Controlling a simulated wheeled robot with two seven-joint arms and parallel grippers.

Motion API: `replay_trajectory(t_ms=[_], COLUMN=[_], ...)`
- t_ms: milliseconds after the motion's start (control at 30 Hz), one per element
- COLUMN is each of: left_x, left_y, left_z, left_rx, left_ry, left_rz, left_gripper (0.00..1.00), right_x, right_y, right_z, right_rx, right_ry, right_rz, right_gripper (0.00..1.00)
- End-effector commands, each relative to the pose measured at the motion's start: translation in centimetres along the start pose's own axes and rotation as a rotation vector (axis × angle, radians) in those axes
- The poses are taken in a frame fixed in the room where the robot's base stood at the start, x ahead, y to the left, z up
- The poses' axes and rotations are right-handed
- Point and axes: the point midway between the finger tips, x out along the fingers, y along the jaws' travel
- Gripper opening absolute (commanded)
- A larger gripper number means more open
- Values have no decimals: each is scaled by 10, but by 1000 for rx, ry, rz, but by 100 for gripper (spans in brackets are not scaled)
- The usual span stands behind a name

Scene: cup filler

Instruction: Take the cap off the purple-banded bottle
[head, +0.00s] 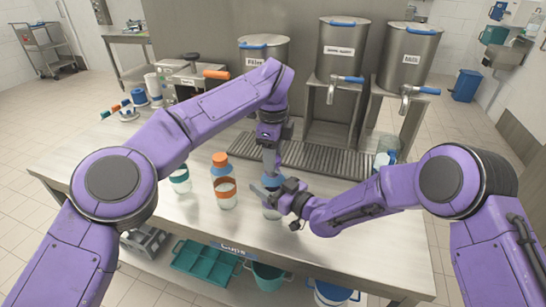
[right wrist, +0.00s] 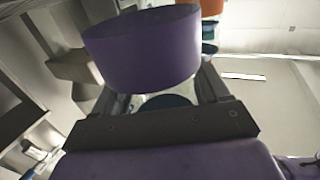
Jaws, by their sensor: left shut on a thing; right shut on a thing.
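The purple-banded bottle (head: 271,212) stands upright near the front middle of the counter, largely hidden by my grippers in the head view. My right gripper (head: 275,200) is shut on the bottle from the right side. The blue cap (head: 271,181) is at the bottle's top. My left gripper (head: 270,170) points down from above and is shut on the cap. I cannot tell whether the cap is still seated on the neck.
A glass jug (head: 384,157) is at the right. Metal dispensers (head: 342,52) stand behind a drip grate. The front of the counter (head: 330,260) is clear. Bins sit on the shelf below.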

Motion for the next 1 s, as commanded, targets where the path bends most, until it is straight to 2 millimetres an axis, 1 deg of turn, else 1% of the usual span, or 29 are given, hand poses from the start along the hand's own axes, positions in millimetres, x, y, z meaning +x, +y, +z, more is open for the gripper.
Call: replay_trajectory(t_ms=[233, 267, 400, 500, 733, 767, 800, 833, 1000], left_x=[-2, -4, -26, -37, -40, -40, -40, -40, -40], left_y=[0, 0, 0, 0, 0, 0, 0, 0, 0], left_z=[0, 0, -1, 0, 0, 0, 0, 0, 0], left_rx=[0, 0, -1, -1, 1, 1, 1, 1, 1], left_ry=[0, -1, -1, 0, 0, 0, 0, 0, 0], left_rz=[0, -1, -3, -1, 0, 0, 0, 0, 0], left_gripper=[6, 6, 6, 6, 6, 6, 6, 6, 6], right_x=[0, 0, 0, 0, 0, 0, 0, 0, 0], right_y=[0, 0, 0, 0, 0, 0, 0, 0, 0], right_z=[0, 0, 0, 1, 0, 0, 0, 0, 0], right_rx=[0, 0, 0, 0, 0, 0, 0, 0, 0], right_ry=[-1, -1, -1, -1, -1, -1, -1, -1, 0], right_rz=[0, 0, 0, 0, 0, 0, 0, 0, 0], right_gripper=[0, 0, 0, 0, 0, 81, 94, 100, 100])
